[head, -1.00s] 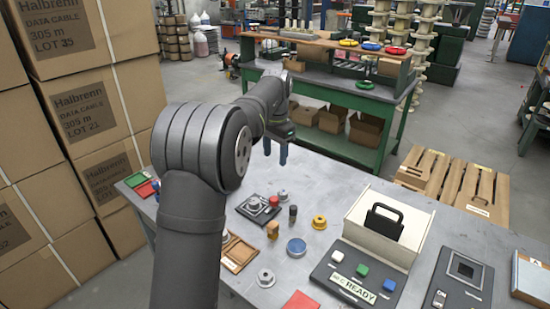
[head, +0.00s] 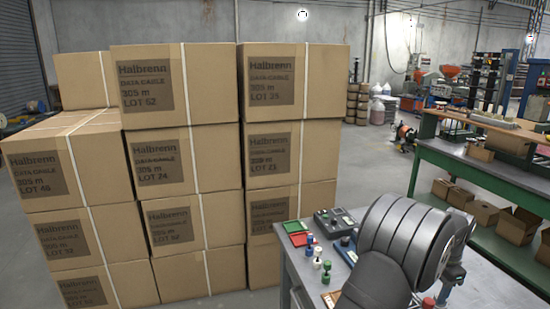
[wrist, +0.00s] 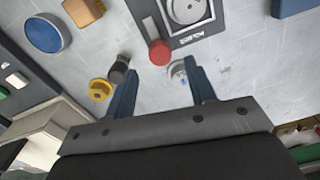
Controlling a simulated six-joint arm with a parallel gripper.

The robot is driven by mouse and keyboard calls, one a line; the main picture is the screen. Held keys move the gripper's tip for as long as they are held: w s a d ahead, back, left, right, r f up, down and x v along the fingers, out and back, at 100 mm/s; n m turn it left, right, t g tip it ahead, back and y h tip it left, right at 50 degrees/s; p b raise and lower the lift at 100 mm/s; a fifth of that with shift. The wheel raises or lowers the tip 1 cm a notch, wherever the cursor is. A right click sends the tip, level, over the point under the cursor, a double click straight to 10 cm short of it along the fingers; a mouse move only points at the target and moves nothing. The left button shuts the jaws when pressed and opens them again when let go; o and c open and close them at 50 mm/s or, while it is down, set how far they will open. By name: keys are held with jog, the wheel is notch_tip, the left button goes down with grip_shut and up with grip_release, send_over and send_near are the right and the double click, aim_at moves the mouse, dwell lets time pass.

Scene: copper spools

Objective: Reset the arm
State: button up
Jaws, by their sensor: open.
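My gripper (wrist: 160,88) is open, with its two blue fingers apart above the grey table (wrist: 235,60) and nothing held between them. A red round piece (wrist: 160,53) and a small silver piece (wrist: 178,70) lie just beyond the fingertips. A black cylinder (wrist: 119,66) and a yellow spool (wrist: 100,90) are by the left finger. In the head view my arm is at the lower right, and the gripper does not show there.
Stacked cartons (head: 185,160) stand left of the table. The wrist view shows a dark square fixture (wrist: 205,36), a blue tin (wrist: 43,36) and a white case (wrist: 50,128).

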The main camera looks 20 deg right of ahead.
aim_at(430, 301)
notch_tip(430, 301, down, 5)
jog(key=shift+r, duration=0.1)
dwell(0.5)
notch_tip(430, 301, up, 17)
notch_tip(430, 301, down, 17)
jog(key=shift+f, duration=0.1)
jog(key=m, duration=0.3)
jog(key=shift+m, duration=0.4)
jog(key=m, duration=0.3)
jog(key=shift+m, duration=0.4)
jog(key=shift+r+m, duration=0.3)
notch_tip(430, 301, up, 9)
